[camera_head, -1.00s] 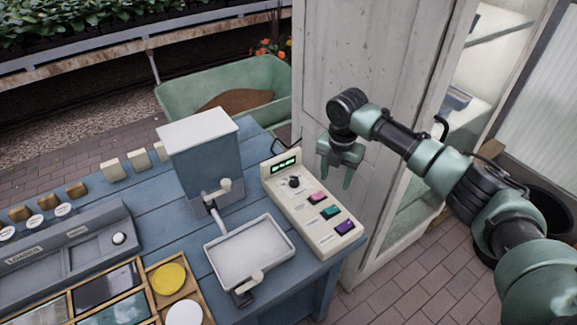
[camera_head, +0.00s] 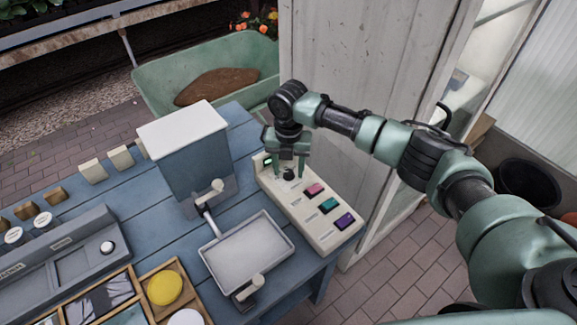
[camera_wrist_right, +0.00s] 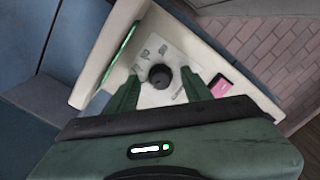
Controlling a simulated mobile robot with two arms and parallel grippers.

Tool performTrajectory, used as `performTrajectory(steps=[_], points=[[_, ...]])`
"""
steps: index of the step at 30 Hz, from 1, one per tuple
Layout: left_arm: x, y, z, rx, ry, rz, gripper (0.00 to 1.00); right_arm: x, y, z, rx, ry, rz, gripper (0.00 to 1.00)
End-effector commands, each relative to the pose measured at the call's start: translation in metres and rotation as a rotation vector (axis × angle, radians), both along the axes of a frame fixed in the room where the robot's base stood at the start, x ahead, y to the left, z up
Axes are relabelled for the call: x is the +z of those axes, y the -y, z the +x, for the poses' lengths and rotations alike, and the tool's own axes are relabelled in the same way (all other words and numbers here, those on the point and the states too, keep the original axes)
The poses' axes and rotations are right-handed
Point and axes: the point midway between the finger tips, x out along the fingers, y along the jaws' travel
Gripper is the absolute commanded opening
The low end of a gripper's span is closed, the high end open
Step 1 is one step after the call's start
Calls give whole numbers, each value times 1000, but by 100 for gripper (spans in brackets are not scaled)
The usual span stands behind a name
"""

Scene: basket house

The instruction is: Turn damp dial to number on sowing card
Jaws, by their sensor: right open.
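The damp dial (camera_head: 289,174) is a black knob on the cream control box at the right end of the blue bench. In the right wrist view the dial (camera_wrist_right: 160,76) shows between and just beyond my fingertips, with grey marks printed around it. My right gripper (camera_head: 289,174) is open above the dial, one finger on each side; I cannot tell whether they touch it. The green display (camera_head: 268,161) is partly hidden by the gripper. I cannot make out a sowing card with a readable number. My left gripper is not in view.
The control box (camera_head: 327,233) also carries pink, teal and purple buttons. Beside it stand a blue hopper with a white lid (camera_head: 182,126) and a white tray (camera_head: 247,250). A pale door (camera_head: 335,95) stands close behind. A green wheelbarrow (camera_head: 160,85) is behind the bench.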

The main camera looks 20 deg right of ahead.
Motion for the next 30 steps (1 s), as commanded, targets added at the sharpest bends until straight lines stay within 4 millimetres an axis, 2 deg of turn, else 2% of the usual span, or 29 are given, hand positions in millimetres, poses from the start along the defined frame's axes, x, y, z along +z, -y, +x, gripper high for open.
performTrajectory(steps=[1, 3, 6, 7, 12, 23, 30], points=[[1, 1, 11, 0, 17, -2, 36, -1, 0, 0, 0, 0, 0, 50], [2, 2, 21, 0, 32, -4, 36, -1, 0, 0, 0, 1, 0, 50], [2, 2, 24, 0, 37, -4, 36, -1, 0, 0, 0, 1, 0, 50], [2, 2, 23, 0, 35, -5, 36, -1, 0, 0, 0, 1, 0, 47], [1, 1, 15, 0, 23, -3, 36, -1, 0, 0, 0, 0, 0, 0], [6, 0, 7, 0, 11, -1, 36, 1, 0, 0, -39, 1, -1, 0], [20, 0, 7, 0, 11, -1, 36, 3, 0, 0, -179, -1, 0, 0]])
